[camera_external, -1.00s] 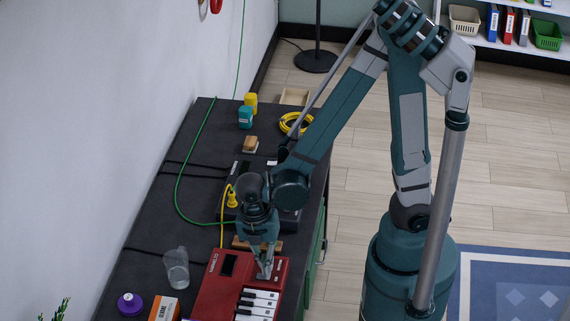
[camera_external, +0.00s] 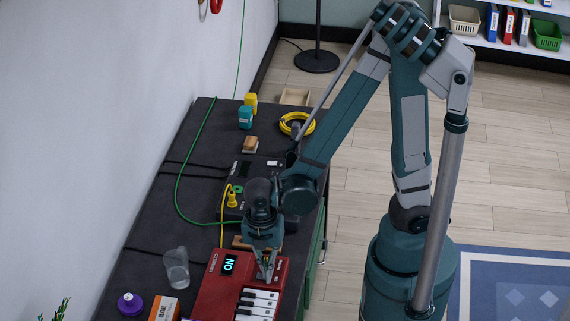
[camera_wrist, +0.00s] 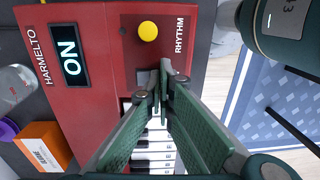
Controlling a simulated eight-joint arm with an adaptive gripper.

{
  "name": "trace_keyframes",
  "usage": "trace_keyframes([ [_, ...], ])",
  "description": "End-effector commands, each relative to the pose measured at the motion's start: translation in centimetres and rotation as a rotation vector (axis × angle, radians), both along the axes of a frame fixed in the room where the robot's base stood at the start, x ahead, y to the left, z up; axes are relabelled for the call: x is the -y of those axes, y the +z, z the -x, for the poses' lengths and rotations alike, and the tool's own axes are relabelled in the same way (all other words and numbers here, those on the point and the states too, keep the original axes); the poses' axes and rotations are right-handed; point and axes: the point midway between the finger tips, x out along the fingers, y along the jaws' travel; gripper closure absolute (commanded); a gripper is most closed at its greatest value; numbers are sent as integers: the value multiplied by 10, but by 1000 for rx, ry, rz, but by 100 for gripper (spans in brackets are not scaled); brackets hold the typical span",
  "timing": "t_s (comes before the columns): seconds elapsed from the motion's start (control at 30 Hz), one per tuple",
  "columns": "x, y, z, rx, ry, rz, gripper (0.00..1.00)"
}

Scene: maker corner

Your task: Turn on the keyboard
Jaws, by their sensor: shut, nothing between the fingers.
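The red keyboard (camera_external: 208,295) lies on the dark bench at the front, with white and black keys. Its small display (camera_external: 229,264) is lit and reads "ON"; the wrist view shows the same display (camera_wrist: 69,54) clearly. A yellow round button (camera_wrist: 148,31) sits near the word "RHYTHM". My gripper (camera_external: 266,279) is shut and empty, its tips over the upper right part of the keyboard. In the wrist view my gripper (camera_wrist: 158,92) has its fingertips together above the key edge, hiding part of the panel there. I cannot tell whether the tips touch the panel.
A clear cup (camera_external: 176,268), a purple-topped item (camera_external: 130,304) and an orange box (camera_external: 164,309) stand left of the keyboard.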

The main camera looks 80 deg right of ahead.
Motion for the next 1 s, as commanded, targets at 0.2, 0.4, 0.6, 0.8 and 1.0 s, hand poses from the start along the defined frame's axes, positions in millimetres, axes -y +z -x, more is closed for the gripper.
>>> trace_keyframes([
  [0.2, 0, 1, -1, 0, 0, 0, 100],
  [0.4, 0, 3, -7, 0, 0, 0, 100],
  [0.6, 0, 5, -13, 0, 0, 0, 100],
  [0.8, 0, 6, -15, 0, 1, 0, 100],
  [1.0, 0, 6, -15, 0, 0, 0, 100],
])
